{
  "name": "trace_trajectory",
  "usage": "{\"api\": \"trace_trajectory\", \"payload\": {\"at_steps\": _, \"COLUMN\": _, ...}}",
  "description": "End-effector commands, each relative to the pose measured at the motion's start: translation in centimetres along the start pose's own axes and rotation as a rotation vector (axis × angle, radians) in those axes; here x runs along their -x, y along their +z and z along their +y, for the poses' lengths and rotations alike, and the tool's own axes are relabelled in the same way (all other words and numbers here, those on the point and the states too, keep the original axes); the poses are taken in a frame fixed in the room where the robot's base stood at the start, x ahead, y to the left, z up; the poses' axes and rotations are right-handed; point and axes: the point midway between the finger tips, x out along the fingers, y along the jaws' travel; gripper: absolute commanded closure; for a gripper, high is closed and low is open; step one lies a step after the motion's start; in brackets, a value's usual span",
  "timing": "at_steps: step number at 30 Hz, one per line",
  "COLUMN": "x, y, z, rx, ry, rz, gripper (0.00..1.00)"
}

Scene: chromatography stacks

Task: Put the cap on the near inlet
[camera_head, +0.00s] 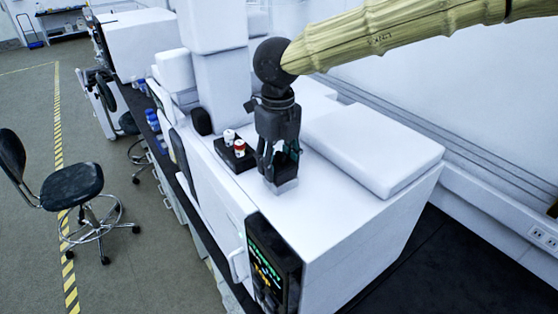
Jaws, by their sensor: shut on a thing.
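My gripper (280,172) points down over the white top of the instrument (330,205), near its front edge. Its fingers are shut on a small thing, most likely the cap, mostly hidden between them. A light grey piece (283,187) shows right at the fingertips; I cannot tell whether it is part of the cap or the near inlet under it. No other inlet can be made out clearly.
A raised white cover (375,150) lies to the right. A lit display panel (266,262) is on the front. A black chair (70,185) stands on the floor.

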Motion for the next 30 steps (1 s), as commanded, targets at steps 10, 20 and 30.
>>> {"api": "trace_trajectory", "payload": {"at_steps": 10, "x": 0.06, "y": -0.02, "z": -0.01, "rx": 0.001, "ry": 0.000, "rz": 0.000, "gripper": 0.78}}
{"api": "trace_trajectory", "payload": {"at_steps": 20, "x": -0.03, "y": -0.02, "z": -0.01, "rx": 0.000, "ry": 0.000, "rz": 0.000, "gripper": 0.78}}
{"api": "trace_trajectory", "payload": {"at_steps": 30, "x": -0.02, "y": -0.01, "z": -0.01, "rx": 0.000, "ry": 0.000, "rz": 0.000, "gripper": 0.34}}
